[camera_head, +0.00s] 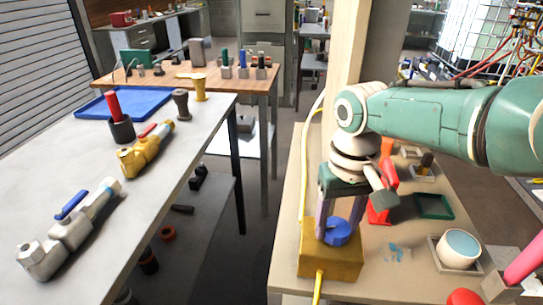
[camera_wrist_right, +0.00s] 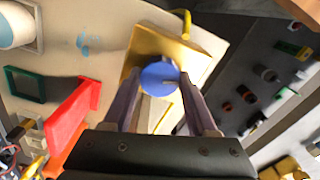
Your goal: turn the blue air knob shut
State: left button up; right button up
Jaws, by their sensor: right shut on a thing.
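The blue air knob (camera_head: 337,232) sits on a yellow block (camera_head: 345,262) at the front left of the right-hand table. My right gripper (camera_head: 341,222) comes down from above with its fingers around the knob and is shut on it. In the right wrist view the round blue knob (camera_wrist_right: 159,76) lies between the ends of the two fingers, with the yellow block (camera_wrist_right: 190,57) behind it. Part of the knob's rim is hidden by the fingers. My left gripper is not in view.
A red part (camera_head: 379,214) and a green frame (camera_head: 434,206) stand right of the gripper. A white cup (camera_head: 460,246) in a grey holder is nearer the right edge. A wooden post (camera_head: 345,60) rises behind. A yellow hose (camera_head: 319,287) leaves the block's front.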

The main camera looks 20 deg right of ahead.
aim_at(337, 227)
jog(key=shift+m, duration=1.6)
jog(key=o, duration=1.4)
jog(key=shift+c, duration=0.2)
jog(key=shift+r, duration=0.1)
notch_tip(337, 227, up, 8)
jog(key=p, duration=0.6)
jog(key=shift+r, duration=0.25)
jog(key=shift+r+p, duration=0.4)
jog(key=shift+r, duration=0.25)
